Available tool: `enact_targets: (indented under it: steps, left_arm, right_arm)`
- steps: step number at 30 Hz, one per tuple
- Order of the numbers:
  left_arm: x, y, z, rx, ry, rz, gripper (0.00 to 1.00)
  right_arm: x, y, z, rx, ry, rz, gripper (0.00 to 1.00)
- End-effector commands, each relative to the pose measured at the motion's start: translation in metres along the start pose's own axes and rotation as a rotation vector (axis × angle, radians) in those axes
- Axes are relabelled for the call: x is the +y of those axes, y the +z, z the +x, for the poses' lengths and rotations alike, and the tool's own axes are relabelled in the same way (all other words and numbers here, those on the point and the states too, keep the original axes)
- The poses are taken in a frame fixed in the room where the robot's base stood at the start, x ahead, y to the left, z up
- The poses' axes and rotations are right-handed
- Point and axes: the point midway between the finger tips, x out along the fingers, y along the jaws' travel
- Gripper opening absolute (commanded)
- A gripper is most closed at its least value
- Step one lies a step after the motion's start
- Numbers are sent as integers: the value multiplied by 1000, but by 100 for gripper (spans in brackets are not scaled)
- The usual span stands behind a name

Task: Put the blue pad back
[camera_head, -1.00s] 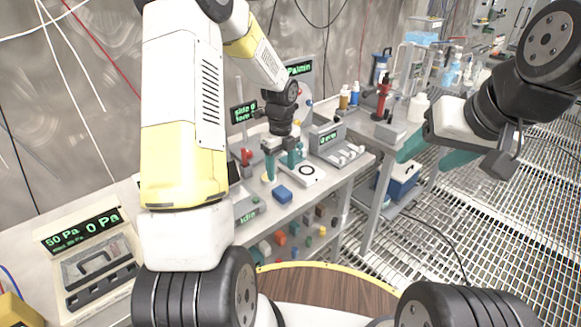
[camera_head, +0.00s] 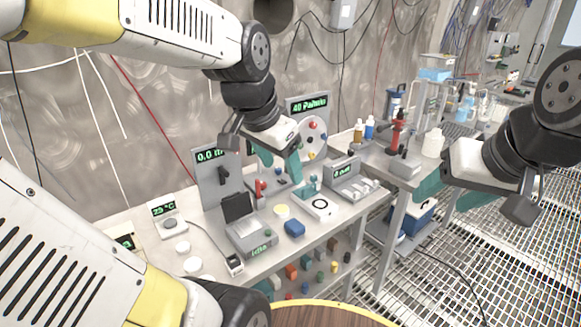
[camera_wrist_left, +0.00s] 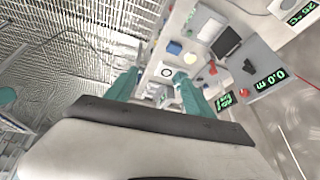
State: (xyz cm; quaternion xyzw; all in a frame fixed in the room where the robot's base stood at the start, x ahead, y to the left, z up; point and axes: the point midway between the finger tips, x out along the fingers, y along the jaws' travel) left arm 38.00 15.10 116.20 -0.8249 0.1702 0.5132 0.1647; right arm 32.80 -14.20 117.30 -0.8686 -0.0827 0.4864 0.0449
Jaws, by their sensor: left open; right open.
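The blue pad (camera_head: 294,229) is a small block lying on the bench top, left of a white plate with a black ring (camera_head: 320,207) and apart from it. A pale yellow round pad (camera_head: 282,211) lies just behind the blue pad. My left gripper (camera_head: 281,166) has teal fingers, spread and empty, above the back of the bench and clear of the blue pad. The left wrist view shows the blue pad (camera_wrist_left: 175,47) beyond the open fingers. My right gripper (camera_head: 437,181) is open and empty at the right, over the gap beside the bench.
A grey instrument (camera_head: 250,236) stands left of the blue pad, with a red-handled device (camera_head: 261,188) behind. A display panel with a knobbed disc (camera_head: 310,125) stands at the back. A low shelf holds several coloured blocks. Bottles stand on the bench further right.

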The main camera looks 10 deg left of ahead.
Motion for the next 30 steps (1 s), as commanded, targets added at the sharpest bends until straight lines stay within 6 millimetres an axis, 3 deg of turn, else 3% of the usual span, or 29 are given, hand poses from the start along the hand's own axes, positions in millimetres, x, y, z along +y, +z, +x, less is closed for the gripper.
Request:
enact_targets:
  steps: [3, 9, 30]
  left_arm:
    - [17, 18, -20, 79, 15, -234, 62]
    - [29, 32, -30, 130, 46, -430, 62]
    - [30, 33, -31, 133, 48, -445, 62]
  right_arm:
    - [0, 0, 0, 0, 0, 0, 62]
    - [0, 0, 0, 0, 0, 0, 62]
    - [0, 0, 0, 0, 0, 0, 62]
